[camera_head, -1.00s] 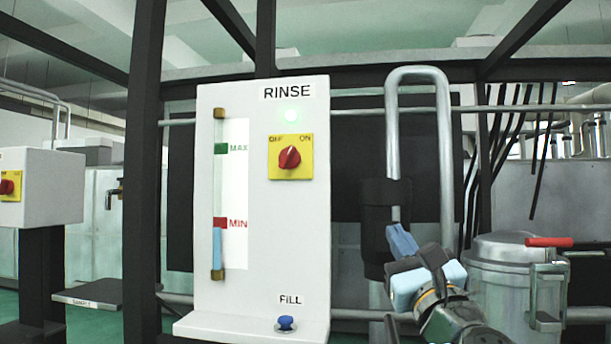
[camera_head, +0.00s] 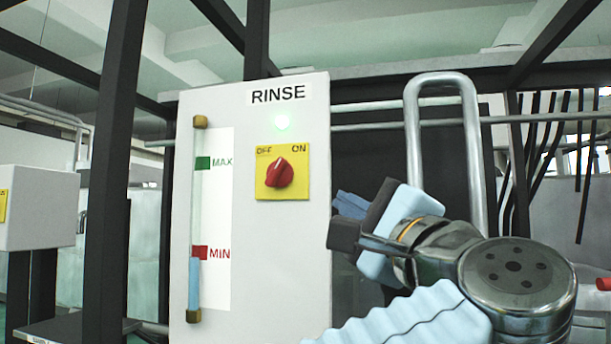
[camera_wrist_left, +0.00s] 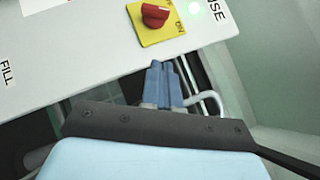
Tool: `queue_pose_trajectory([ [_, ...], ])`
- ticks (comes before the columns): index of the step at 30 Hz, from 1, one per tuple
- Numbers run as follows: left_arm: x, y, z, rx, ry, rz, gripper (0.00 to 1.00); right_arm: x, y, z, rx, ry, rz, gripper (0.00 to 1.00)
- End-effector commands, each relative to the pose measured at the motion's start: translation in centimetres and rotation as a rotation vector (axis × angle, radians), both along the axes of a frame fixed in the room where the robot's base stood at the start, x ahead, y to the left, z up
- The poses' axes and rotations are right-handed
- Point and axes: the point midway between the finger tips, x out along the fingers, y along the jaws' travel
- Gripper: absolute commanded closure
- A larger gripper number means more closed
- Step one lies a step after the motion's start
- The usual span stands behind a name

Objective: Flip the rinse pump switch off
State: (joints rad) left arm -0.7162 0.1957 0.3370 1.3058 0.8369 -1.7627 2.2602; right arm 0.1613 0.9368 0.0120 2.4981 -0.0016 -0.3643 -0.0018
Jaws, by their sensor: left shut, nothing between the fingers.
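The rinse pump switch is a red knob (camera_head: 279,174) on a yellow plate (camera_head: 266,190) marked OFF at left and ON at right, on a white panel (camera_head: 317,130) labelled RINSE. The knob seems to lean to the upper right, toward ON. A green lamp (camera_head: 281,122) glows above it. My left gripper (camera_head: 350,204) is right of and lower than the switch, its blue fingers shut and empty. In the left wrist view the shut fingers (camera_wrist_left: 162,68) point toward the yellow plate (camera_wrist_left: 153,36) and the red knob (camera_wrist_left: 155,15), apparently without touching. My right gripper is not seen.
A sight gauge (camera_head: 195,220) with MAX and MIN marks runs down the panel's left side. A bent grey pipe (camera_head: 412,140) rises behind my gripper. Dark frame posts (camera_head: 117,150) stand at left. Another white box (camera_head: 35,215) is at far left.

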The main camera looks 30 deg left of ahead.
Motion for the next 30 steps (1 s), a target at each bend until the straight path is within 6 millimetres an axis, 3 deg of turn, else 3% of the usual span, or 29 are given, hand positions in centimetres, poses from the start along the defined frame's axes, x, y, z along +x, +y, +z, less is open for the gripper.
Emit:
queue_pose_trajectory([
  [8, 0.1, 0.1, 0.1, 0.001, 0.000, 0.000, 1.00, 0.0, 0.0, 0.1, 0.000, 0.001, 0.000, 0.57],
  [13, 0.8, 1.1, 0.7, 0.001, -0.001, 0.003, 1.00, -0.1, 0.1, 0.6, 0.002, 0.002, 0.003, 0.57],
  [26, 5.5, 7.8, 4.0, 0.001, 0.001, 0.004, 1.00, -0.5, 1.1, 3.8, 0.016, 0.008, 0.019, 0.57],
  [30, 4.9, 9.6, 5.0, 0.002, -0.001, 0.002, 1.00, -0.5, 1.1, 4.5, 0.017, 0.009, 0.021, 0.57],
])
